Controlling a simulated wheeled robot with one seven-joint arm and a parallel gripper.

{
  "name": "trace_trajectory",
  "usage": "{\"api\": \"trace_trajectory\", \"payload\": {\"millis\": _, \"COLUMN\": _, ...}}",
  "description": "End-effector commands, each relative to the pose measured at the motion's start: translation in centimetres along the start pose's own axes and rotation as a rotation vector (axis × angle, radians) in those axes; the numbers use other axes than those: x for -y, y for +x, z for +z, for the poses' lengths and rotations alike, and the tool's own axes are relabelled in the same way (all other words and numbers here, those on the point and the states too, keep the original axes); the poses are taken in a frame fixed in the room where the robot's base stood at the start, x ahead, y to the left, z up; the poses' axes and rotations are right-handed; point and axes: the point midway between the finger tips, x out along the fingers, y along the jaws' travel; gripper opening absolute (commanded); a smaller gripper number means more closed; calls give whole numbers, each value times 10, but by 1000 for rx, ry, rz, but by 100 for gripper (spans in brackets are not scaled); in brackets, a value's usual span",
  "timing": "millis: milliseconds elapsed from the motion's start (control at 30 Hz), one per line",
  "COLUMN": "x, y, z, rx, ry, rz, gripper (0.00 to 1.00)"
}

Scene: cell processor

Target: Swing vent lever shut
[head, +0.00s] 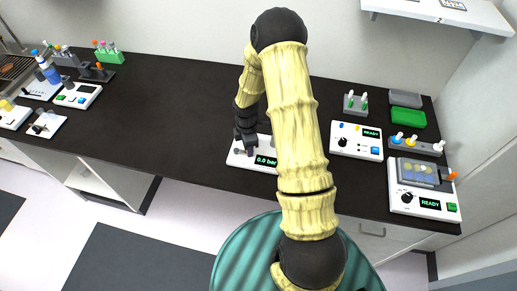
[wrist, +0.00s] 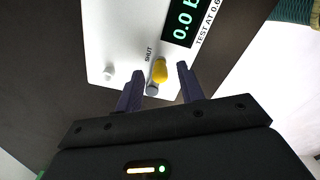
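The vent lever (wrist: 159,71) is a short yellow handle beside a grey round part (wrist: 152,89) on a white device panel (wrist: 112,35). In the wrist view it points up the picture, close to the printed word SHUT. My gripper (wrist: 160,75) is open, with one dark finger on each side of the lever. A gap shows on both sides; I cannot tell the height of the fingertips over the panel. In the head view my gripper (head: 246,146) is over the left part of the device (head: 240,160), and the lever is hidden there.
The device's display (head: 265,161) reads 0.0 bar. A pale knob (wrist: 109,73) is left of the lever. Another white device (head: 357,152) stands to the right on the dark bench (head: 185,115). The bench left of the device is clear.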

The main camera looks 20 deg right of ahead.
Motion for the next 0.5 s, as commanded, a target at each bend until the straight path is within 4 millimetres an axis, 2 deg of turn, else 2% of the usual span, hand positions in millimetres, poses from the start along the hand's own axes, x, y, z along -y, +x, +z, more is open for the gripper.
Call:
{"api": "trace_trajectory", "payload": {"millis": 33, "x": 0, "y": -9, "z": 0, "rx": 0, "ry": 0, "rz": 0, "gripper": 38}}
{"api": "trace_trajectory", "payload": {"millis": 500, "x": 0, "y": -46, "z": 0, "rx": 0, "ry": 0, "rz": 1, "gripper": 38}}
